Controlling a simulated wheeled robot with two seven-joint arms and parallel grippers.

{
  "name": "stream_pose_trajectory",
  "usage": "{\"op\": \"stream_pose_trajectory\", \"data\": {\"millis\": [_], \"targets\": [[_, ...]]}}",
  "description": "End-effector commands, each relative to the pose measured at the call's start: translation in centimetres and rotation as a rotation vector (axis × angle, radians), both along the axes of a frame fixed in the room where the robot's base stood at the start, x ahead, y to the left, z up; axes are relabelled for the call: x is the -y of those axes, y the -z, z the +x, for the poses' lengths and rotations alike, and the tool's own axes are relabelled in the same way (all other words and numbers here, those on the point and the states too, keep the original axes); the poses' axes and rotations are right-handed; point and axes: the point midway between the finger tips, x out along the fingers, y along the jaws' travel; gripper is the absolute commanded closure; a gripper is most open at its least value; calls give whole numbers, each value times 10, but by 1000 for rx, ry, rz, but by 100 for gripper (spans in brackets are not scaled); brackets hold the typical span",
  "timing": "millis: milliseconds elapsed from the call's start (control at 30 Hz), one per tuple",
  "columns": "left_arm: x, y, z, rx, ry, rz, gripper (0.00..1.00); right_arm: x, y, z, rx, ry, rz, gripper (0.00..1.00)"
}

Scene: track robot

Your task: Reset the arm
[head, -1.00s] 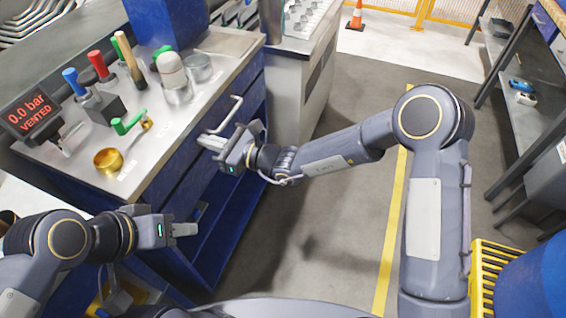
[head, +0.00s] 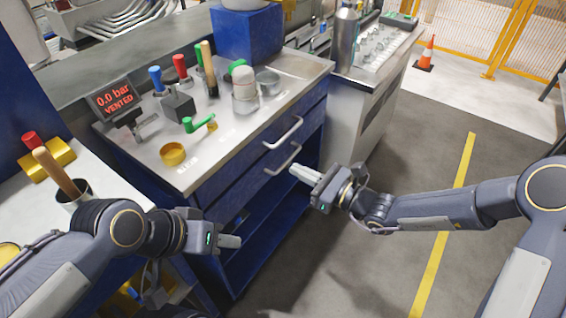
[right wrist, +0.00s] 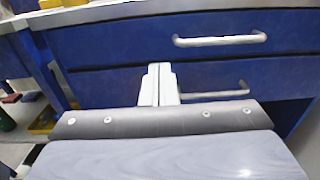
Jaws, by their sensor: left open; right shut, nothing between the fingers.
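My right gripper (head: 305,175) is in front of the blue drawer cabinet (head: 235,187), near its two silver handles. In the right wrist view its fingers (right wrist: 159,85) are together with nothing between them, and they point at the drawer fronts. The upper handle (right wrist: 220,40) and lower handle (right wrist: 215,94) show there, with the fingers left of the lower one. I cannot tell whether they touch the drawer. My left gripper (head: 230,242) is at the lower left, in front of the cabinet's left side. It is seen from the side and holds nothing visible.
The cabinet top carries a pressure display (head: 117,100) reading "0.0 bar VENTED", a green-handled valve (head: 200,124), a brass cup (head: 173,154) and a glass jar (head: 245,95). A cup with a wooden-handled tool (head: 58,172) stands left.

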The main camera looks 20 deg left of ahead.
Motion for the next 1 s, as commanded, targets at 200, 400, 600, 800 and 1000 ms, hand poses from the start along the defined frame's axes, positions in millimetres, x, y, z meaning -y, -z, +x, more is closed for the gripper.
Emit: {"op": "stream_pose_trajectory", "data": {"millis": [200,400,600,800,1000], "targets": [[0,-1,0,1,0,0,59,26,0,-8,0,1,-1,100],[0,-1,0,1,0,0,59,30,0,-10,0,0,-1,100],[0,-1,0,1,0,0,59,39,-18,-20,99,-42,-44,100],[0,-1,0,0,0,0,59,82,-64,-74,483,-212,-263,100],[0,-1,0,1,0,0,59,143,-78,-138,870,-395,-592,100]]}}
